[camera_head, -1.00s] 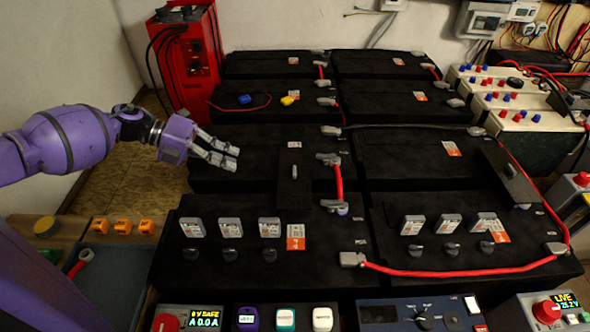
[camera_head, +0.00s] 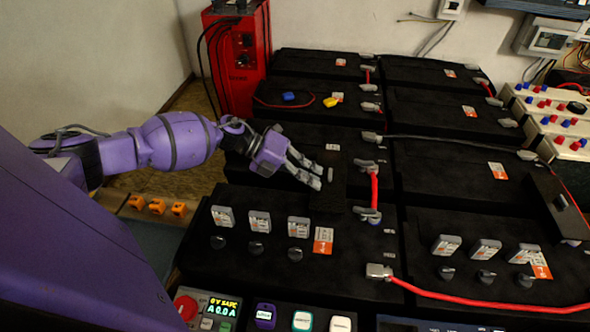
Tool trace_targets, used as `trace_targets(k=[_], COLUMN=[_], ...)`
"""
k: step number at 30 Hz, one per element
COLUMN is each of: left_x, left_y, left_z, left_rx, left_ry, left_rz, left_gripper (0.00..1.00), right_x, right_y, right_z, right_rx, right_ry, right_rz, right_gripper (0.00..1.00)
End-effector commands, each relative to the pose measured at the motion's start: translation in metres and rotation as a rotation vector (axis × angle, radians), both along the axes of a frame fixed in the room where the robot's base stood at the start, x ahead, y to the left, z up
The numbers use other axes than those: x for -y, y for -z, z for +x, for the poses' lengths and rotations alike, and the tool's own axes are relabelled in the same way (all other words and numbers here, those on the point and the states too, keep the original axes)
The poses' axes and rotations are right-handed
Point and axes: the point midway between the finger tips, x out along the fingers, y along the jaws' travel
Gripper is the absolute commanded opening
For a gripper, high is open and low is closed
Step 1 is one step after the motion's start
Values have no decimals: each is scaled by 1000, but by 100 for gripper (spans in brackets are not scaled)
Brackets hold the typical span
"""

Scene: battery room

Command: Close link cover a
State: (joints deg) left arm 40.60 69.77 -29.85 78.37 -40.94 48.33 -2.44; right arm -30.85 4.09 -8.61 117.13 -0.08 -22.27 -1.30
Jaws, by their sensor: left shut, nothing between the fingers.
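A narrow black cover (camera_head: 328,197) with a small grey knob lies on the black battery blocks at the centre, left of a red link (camera_head: 374,189). The link and its grey end terminals are exposed, with the cover beside them. A second black cover (camera_head: 556,207) is at the right; I cannot read which one is marked a. My left gripper (camera_head: 319,178) reaches in from the left, fingers together and empty. Its tips are at the left edge of the centre cover, close to the knob; I cannot tell whether they touch. My right gripper is out of view.
A red cabinet (camera_head: 239,64) with black cables stands at the back left. Grey tags and black knobs line the front batteries. A red cable (camera_head: 490,303) crosses the front right. Panels with buttons (camera_head: 205,308) line the near edge.

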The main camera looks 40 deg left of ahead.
Motion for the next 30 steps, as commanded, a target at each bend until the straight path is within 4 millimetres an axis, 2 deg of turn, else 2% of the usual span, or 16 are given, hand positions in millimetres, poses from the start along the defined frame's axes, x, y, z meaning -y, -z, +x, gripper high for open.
trace_targets(k=[8,14,17,25,30], left_x=[9,9,15,76,103], left_y=[1,1,0,-3,-1], left_z=[3,3,7,36,50], left_rx=[-1,-2,-1,2,1], left_ry=[0,0,1,4,1], left_rz=[-1,-1,-3,-4,-2], left_gripper=[0,0,0,0,0], right_x=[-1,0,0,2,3], right_y=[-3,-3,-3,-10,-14], right_z=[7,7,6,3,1], right_rx=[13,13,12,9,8], right_ry=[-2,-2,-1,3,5], right_rz=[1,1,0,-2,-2], right_gripper=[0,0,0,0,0])
